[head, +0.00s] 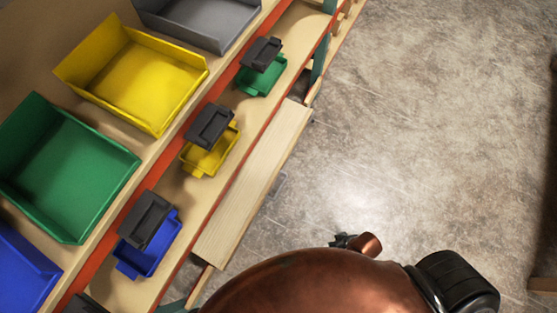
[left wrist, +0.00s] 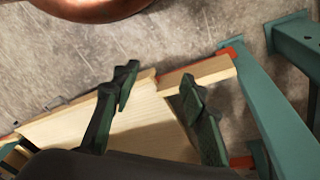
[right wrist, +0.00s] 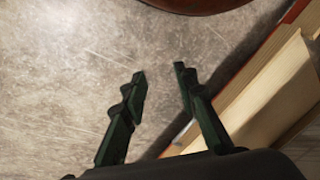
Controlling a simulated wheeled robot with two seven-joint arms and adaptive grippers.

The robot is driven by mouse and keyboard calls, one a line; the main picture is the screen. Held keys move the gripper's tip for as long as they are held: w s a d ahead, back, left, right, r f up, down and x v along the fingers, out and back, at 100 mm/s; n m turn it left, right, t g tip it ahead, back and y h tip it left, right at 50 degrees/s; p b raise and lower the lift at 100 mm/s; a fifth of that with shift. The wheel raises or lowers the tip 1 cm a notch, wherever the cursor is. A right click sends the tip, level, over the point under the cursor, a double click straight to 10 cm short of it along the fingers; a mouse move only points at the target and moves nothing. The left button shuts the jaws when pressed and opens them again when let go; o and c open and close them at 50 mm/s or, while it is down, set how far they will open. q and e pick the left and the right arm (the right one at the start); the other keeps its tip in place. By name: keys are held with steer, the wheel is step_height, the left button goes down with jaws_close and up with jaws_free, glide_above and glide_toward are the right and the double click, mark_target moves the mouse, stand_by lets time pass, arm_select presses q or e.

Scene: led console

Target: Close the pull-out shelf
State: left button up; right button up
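The pull-out shelf (head: 255,185) is a pale wooden board sticking out past the front edge of the workbench in the head view. In the left wrist view the shelf (left wrist: 150,130) lies behind the fingers of my left gripper (left wrist: 157,82). That gripper is open, its fingertips apart near the board's end; I cannot tell whether they touch it. My right gripper (right wrist: 160,72) is open and empty over the floor, beside a pale board (right wrist: 265,95) that appears to be the shelf. Neither gripper shows clearly in the head view.
Green (head: 70,165), yellow (head: 130,75) and grey (head: 200,18) bins stand on the bench. Small blue (head: 150,258), yellow (head: 210,158) and green (head: 262,78) bins sit along its front. A teal frame leg (left wrist: 270,120) is close to my left gripper. Open floor (head: 430,130) lies right.

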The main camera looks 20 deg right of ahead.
steer(key=w+a+f+m+y, duration=0.1)
steer(key=w+a+f+m, duration=0.1)
steer(key=w+a+f, duration=0.45)
arm_select(q)
steer(key=s+a+r+g+y+p, duration=0.1)
steer(key=s+a+r+g+p, duration=0.15)
steer(key=s+r, duration=0.2)
arm_select(e)
steer(key=m+h, duration=0.2)
steer(key=m, duration=0.6)
glide_toward(281, 186)
steer(key=f+b, duration=0.1)
steer(key=f, duration=0.1)
steer(key=f+b, duration=0.2)
steer(key=f, duration=0.1)
steer(key=w+f+b, duration=0.1)
steer(key=f+b, duration=0.1)
steer(key=f, duration=0.1)
steer(key=shift+w+a, duration=0.1)
steer(key=shift+a, duration=0.25)
arm_select(q)
steer(key=w+d+f+t+h, duration=0.2)
steer(key=w+d+f+t, duration=0.2)
steer(key=w+f, duration=0.3)
step_height(281, 186, down, 2)
steer(key=shift+w+d+f, duration=0.1)
steer(key=shift+w+d, duration=0.1)
steer(key=shift+d, duration=0.6)
arm_select(e)
steer(key=shift+r, duration=0.1)
